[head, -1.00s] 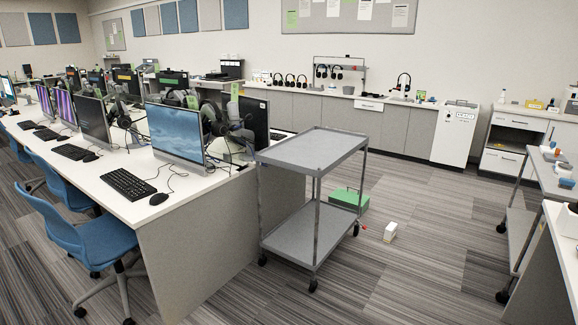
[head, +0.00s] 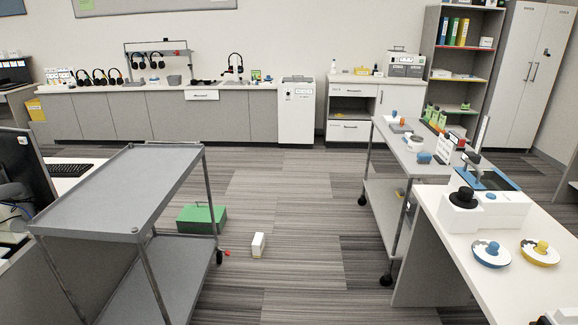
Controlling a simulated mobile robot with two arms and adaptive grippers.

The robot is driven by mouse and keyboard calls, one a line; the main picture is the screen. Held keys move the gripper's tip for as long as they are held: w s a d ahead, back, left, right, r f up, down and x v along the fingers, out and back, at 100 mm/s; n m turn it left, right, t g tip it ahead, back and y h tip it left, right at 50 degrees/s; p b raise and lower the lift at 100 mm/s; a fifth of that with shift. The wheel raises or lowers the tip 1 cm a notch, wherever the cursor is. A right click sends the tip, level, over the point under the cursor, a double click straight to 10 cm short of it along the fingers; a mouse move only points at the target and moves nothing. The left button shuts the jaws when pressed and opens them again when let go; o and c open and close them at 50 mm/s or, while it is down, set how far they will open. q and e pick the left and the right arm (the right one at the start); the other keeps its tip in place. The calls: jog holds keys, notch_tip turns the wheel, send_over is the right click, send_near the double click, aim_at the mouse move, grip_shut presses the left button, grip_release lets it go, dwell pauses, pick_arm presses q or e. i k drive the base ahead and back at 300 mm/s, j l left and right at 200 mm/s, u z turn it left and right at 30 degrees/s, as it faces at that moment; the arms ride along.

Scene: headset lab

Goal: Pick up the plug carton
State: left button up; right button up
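A small white carton (head: 258,245) with a yellowish lower edge stands on the striped carpet, in the gap between two grey carts. It is the likely plug carton, but its label is too small to read. A small red item (head: 227,253) lies on the floor just left of it. Neither of my grippers shows in the head view.
A grey cart (head: 120,190) stands at the left, with a green case (head: 201,218) on the floor beside it. Another cart (head: 378,150) and a white table (head: 520,285) stand at the right. Open carpet (head: 300,200) lies between, reaching the back counter (head: 150,115).

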aim_at(258, 244)
jog(key=i+l+u, duration=0.15)
jog(key=i, duration=0.25)
jog(key=i+l+u, duration=0.1)
jog(key=i, duration=0.3)
jog(key=i+l+u, duration=0.15)
jog(key=i+l, duration=0.15)
jog(key=i+l+u, duration=0.15)
jog(key=u, duration=0.2)
jog(key=i+l+u, duration=0.2)
jog(key=u, duration=0.15)
jog(key=i+l+u, duration=0.15)
jog(key=l+u, duration=0.15)
